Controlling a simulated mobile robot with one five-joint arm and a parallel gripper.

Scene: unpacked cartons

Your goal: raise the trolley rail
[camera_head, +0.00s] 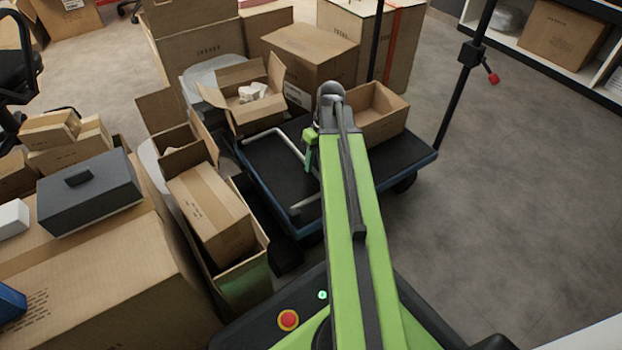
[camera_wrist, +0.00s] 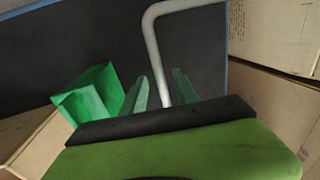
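The trolley rail (camera_head: 291,148) is a pale grey bent tube. It lies low over the dark deck of the trolley (camera_head: 262,163), whose edge is blue. In the wrist view the rail (camera_wrist: 155,55) bends at the top and runs down toward my gripper (camera_wrist: 162,76). The two green fingers stand apart, one on each side of the tube, with a gap showing. I cannot tell how deep the tube sits between them. In the head view my arm hides the fingertips and part of the rail.
An open carton (camera_head: 381,114) stands on the deck to the right of my arm, and another open carton (camera_head: 247,96) is behind the rail. Stacked cartons and a dark grey box (camera_head: 90,192) crowd the left. A black post (camera_head: 463,95) rises at right. Floor (camera_head: 500,200) is clear there.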

